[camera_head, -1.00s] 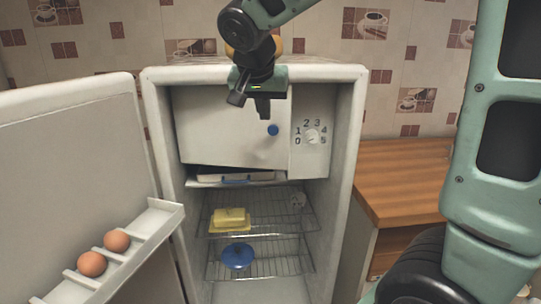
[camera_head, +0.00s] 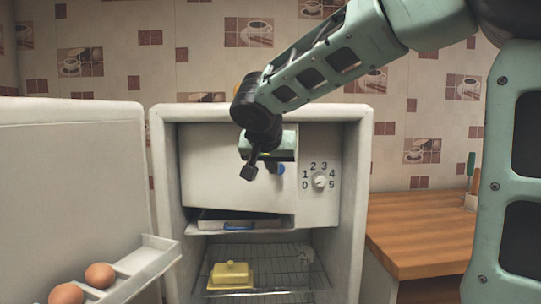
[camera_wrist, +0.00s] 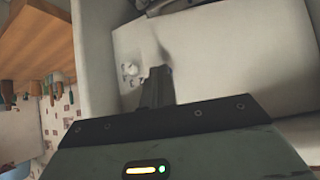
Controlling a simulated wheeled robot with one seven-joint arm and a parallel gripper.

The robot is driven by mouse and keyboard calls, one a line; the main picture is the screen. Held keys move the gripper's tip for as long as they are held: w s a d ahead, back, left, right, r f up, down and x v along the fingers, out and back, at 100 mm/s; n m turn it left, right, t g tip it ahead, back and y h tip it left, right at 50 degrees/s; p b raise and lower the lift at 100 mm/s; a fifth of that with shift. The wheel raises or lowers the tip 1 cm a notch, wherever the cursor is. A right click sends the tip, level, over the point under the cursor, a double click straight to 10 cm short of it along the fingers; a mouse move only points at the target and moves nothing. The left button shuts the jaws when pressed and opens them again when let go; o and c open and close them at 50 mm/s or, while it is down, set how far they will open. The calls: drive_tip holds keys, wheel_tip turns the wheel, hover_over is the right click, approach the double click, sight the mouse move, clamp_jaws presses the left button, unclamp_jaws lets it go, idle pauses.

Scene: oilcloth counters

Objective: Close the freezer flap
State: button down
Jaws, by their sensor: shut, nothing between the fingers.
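The freezer flap (camera_head: 225,170) is a white panel in the upper part of the open fridge, with a blue knob (camera_head: 279,168) near its right edge. Its lower edge slants down to the right, and a dark gap shows beneath, so it looks slightly ajar. My gripper (camera_head: 249,172) is shut and empty, in front of the flap just left of the knob. I cannot tell whether it touches the flap. In the wrist view the shut fingers (camera_wrist: 157,86) show against the pale flap (camera_wrist: 230,55).
A numbered dial (camera_head: 320,182) is right of the flap. Below are a tray with blue (camera_head: 240,226) and a yellow butter dish (camera_head: 230,275) on a wire shelf. The fridge door (camera_head: 70,190) stands open at left, holding eggs (camera_head: 99,275). A wooden counter (camera_head: 420,235) is at right.

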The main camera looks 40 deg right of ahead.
drive_tip(key=w+d+f+p, duration=0.1)
drive_tip(key=w+d, duration=0.3)
drive_tip(key=shift+d+f+p, duration=0.3)
drive_tip(key=shift+f+p, duration=0.05)
drive_tip(key=shift+f, duration=0.05)
drive_tip(key=w+d+n+t, duration=0.1)
drive_tip(key=w+d, duration=0.4)
drive_tip(key=d, duration=0.1)
drive_tip(key=shift+d+r+n+y, duration=0.2)
drive_tip(key=shift+d+n+y, duration=0.1)
drive_tip(key=shift+d+y, duration=0.1)
drive_tip(key=shift+w, duration=0.1)
